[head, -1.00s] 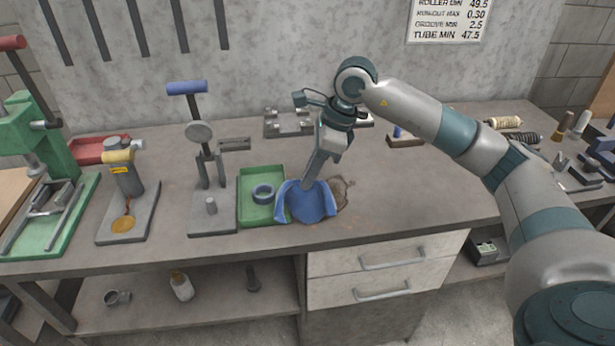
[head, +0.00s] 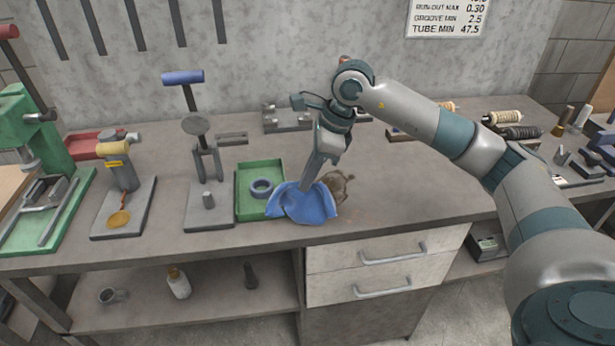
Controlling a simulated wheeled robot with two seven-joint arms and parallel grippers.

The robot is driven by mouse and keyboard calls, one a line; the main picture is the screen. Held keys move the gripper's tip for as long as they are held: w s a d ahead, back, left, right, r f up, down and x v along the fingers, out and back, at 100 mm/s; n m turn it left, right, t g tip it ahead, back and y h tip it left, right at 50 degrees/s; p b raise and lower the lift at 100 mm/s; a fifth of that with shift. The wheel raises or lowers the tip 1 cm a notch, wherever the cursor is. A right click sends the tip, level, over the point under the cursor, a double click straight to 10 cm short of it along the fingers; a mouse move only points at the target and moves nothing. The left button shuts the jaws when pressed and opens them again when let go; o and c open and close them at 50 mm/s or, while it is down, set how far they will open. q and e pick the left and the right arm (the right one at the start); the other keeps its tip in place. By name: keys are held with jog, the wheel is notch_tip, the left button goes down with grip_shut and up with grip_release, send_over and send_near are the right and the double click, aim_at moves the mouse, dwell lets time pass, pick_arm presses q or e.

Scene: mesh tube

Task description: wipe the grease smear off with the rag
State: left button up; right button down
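The blue rag (head: 312,207) lies draped on the bench top near its front edge, with one side against the green tray. My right gripper (head: 306,188) points down into the rag and appears shut on it; the fingertips are partly hidden by the cloth. The brown grease smear (head: 337,186) shows on the bench just right of and behind the rag; part of it is covered by the rag. My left gripper is not in view.
The green tray (head: 245,212) holding a grey-blue ring (head: 262,188) stands immediately left of the rag. A press with a blue handle (head: 183,77) stands further left. The bench (head: 420,190) is clear to the right of the smear. Drawers (head: 385,265) sit below the front edge.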

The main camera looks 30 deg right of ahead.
notch_tip(320, 180, down, 3)
jog(key=b, duration=0.2)
jog(key=shift+f+b, duration=0.2)
jog(key=shift+b, duration=0.15)
jog(key=shift+f, duration=0.3)
jog(key=shift+f+b, duration=0.7)
jog(key=shift+b, duration=0.1)
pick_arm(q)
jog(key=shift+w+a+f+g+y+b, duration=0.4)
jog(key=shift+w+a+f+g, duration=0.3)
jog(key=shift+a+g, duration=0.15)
pick_arm(e)
jog(key=shift+f, duration=0.45)
jog(key=c, duration=2.5)
grip_release()
jog(key=o, duration=1.5)
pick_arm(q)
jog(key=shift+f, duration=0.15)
pick_arm(e)
jog(key=shift+f, duration=0.1)
